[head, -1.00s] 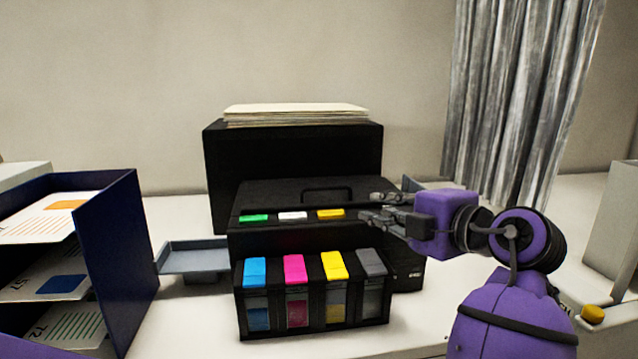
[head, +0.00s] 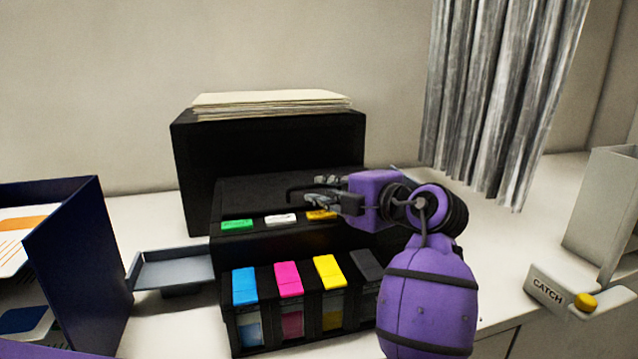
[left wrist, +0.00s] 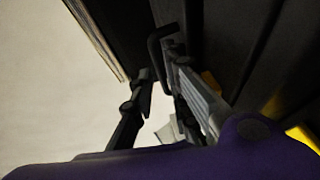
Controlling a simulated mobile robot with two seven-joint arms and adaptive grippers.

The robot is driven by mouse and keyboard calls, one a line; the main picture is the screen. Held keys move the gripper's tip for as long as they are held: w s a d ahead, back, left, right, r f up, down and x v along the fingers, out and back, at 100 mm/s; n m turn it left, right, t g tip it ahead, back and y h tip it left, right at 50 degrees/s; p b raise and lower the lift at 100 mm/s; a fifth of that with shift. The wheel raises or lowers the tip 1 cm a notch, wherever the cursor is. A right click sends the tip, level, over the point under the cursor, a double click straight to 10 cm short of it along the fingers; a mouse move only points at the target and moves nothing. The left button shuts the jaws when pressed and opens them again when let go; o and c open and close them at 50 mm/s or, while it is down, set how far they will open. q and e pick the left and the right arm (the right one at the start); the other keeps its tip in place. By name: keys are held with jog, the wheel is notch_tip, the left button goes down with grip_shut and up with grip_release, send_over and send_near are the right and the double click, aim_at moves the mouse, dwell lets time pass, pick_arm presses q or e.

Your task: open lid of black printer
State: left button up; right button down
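The black printer (head: 290,190) stands on the white table, its lid lying shut with a black loop handle (left wrist: 154,52) on it. My left gripper (head: 312,190) is over the lid at the handle, reaching in from the right. In the left wrist view its two fingers (left wrist: 160,85) are apart, with a gap between them. The handle is close to the fingertips; I cannot tell whether they touch it. The gripper hides part of the lid and handle in the head view. My right gripper is not in view.
Four-colour ink tanks (head: 290,315) stand at the printer's front. A black box (head: 190,180) with papers (head: 270,103) on top is behind. A grey tray (head: 175,272) and a dark blue document rack (head: 85,265) are left. A CATCH sign (head: 546,288) is right.

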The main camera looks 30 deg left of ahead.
pick_arm(q)
jog(key=shift+x, duration=1)
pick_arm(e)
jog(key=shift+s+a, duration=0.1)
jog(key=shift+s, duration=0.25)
pick_arm(q)
jog(key=shift+c, duration=0.5)
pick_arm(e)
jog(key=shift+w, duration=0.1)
pick_arm(q)
grip_shut()
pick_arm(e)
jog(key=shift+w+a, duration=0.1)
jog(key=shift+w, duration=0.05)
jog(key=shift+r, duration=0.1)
